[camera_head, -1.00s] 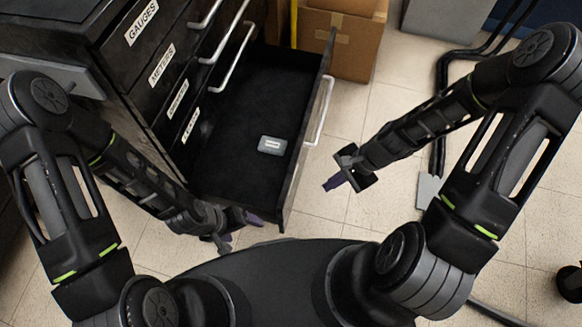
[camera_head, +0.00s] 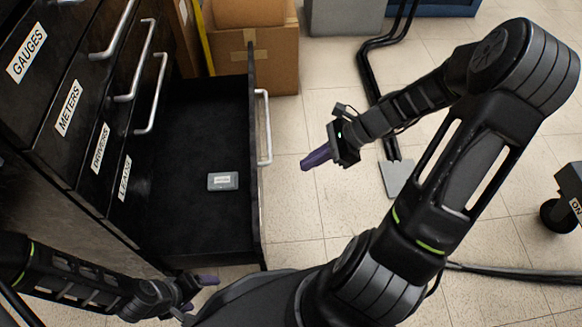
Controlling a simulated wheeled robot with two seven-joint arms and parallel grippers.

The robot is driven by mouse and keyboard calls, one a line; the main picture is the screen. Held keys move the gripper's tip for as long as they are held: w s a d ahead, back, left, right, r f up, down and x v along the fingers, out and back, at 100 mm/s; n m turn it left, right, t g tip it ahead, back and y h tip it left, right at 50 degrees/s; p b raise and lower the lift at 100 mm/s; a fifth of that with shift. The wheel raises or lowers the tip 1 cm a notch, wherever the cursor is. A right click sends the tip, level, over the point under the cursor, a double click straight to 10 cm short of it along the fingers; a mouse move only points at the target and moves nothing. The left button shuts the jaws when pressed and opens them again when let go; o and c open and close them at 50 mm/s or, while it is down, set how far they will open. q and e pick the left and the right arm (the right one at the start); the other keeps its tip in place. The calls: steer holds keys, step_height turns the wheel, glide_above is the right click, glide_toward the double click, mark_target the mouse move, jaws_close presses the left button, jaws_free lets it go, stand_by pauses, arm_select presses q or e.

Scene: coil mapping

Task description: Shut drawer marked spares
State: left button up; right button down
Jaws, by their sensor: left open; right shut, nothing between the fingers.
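An open black drawer (camera_head: 185,232) juts out to the right from the dark cabinet, low down. Its front panel (camera_head: 255,170) is seen nearly edge-on, with a silver bar handle (camera_head: 266,128) on its outer side; any label there cannot be read. A small grey box (camera_head: 223,181) lies on the drawer floor. My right gripper (camera_head: 316,158) is shut and empty, to the right of the handle and apart from it. My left gripper (camera_head: 197,292) is open, below the drawer's near edge in the picture.
The closed drawers carry labels reading GAUGES (camera_head: 27,54), METERS (camera_head: 68,108), what looks like DRIVERS (camera_head: 100,147), and LEADS (camera_head: 125,178). Cardboard boxes (camera_head: 270,65) stand behind the open drawer. Black cables (camera_head: 372,90) run along the floor at right. Tiled floor beside the handle is clear.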

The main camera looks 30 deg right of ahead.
arm_select(q)
steer(key=f+b, duration=0.3)
steer(key=w+f+b, duration=0.1)
steer(key=f+b, duration=0.1)
steer(key=shift+w+a+f, duration=0.1)
steer(key=shift+a+f, duration=0.1)
steer(key=shift+a, duration=0.2)
arm_select(e)
steer(key=a+r+x, duration=0.2)
steer(key=x, duration=1)
steer(key=shift+w, duration=0.4)
